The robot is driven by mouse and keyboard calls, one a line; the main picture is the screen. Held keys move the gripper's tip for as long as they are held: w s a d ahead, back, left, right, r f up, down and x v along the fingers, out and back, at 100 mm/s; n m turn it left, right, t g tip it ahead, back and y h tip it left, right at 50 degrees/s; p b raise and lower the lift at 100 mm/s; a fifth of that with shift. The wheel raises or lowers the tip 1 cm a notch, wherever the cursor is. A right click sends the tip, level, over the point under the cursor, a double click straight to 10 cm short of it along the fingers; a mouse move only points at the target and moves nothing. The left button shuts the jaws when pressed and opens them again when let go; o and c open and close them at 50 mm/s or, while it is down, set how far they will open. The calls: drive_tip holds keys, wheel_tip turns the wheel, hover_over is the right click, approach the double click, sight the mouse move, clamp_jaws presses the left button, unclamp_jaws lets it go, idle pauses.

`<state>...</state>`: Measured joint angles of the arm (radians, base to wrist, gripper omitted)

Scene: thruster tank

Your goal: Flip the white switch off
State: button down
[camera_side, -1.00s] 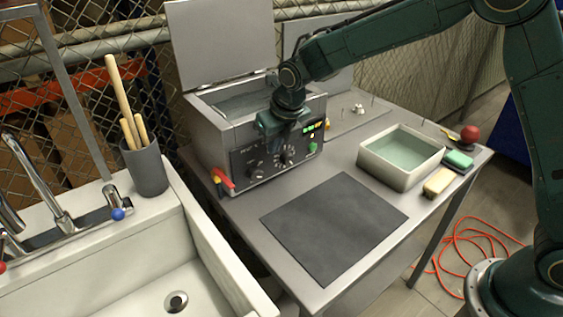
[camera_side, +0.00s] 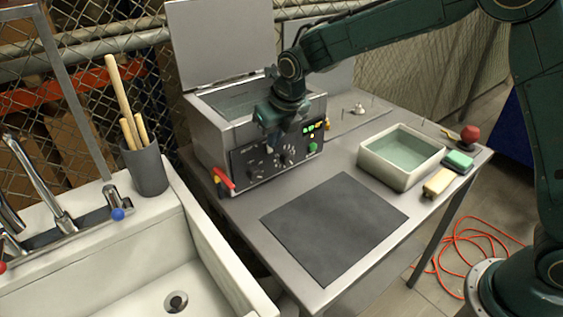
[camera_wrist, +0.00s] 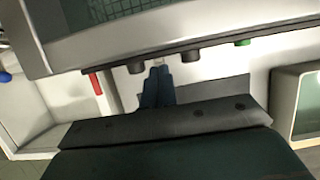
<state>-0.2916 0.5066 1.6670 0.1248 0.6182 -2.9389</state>
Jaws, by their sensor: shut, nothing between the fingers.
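The grey tank (camera_side: 212,142) has a dark control panel (camera_side: 245,165) on its front, with knobs, small lights and a green button (camera_side: 313,147). My gripper (camera_side: 277,140) is in front of the panel's upper part, angled down, and covers some of it. In the wrist view its two dark fingers (camera_wrist: 160,72) are shut together and empty, close to the tank's front edge. A small pale piece, perhaps the white switch (camera_wrist: 158,62), shows right at the fingertips. I cannot tell whether they touch it or how the switch is set.
A red-handled item (camera_side: 223,179) is at the tank's left front corner. A dark mat (camera_side: 335,228) lies on the bench, with a pale water-filled basin (camera_side: 385,175) to its right. The tank's lid (camera_side: 222,45) stands open behind. A sink (camera_side: 205,240) is at left.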

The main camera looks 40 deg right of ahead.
idle(0.3)
drive_tip(key=v, duration=1.1)
drive_tip(key=shift+s+r, duration=0.2)
drive_tip(key=shift+r, duration=0.1)
idle(0.5)
drive_tip(key=s+d+r+m, duration=0.3)
drive_tip(key=s+d+m, duration=0.2)
drive_tip(key=s+m, duration=0.35)
drive_tip(key=s+d+r+m, duration=0.2)
drive_tip(key=s+d+m, duration=0.3)
drive_tip(key=s+m, duration=0.4)
drive_tip(key=s+d+f+m, duration=0.1)
drive_tip(key=s+f+m, duration=0.1)
drive_tip(key=s+m, duration=0.4)
drive_tip(key=s+d+f+m+t, duration=0.1)
drive_tip(key=s+d+f+m, duration=0.1)
drive_tip(key=s+m, duration=0.5)
drive_tip(key=m, duration=0.5)
drive_tip(key=shift+s, duration=0.2)
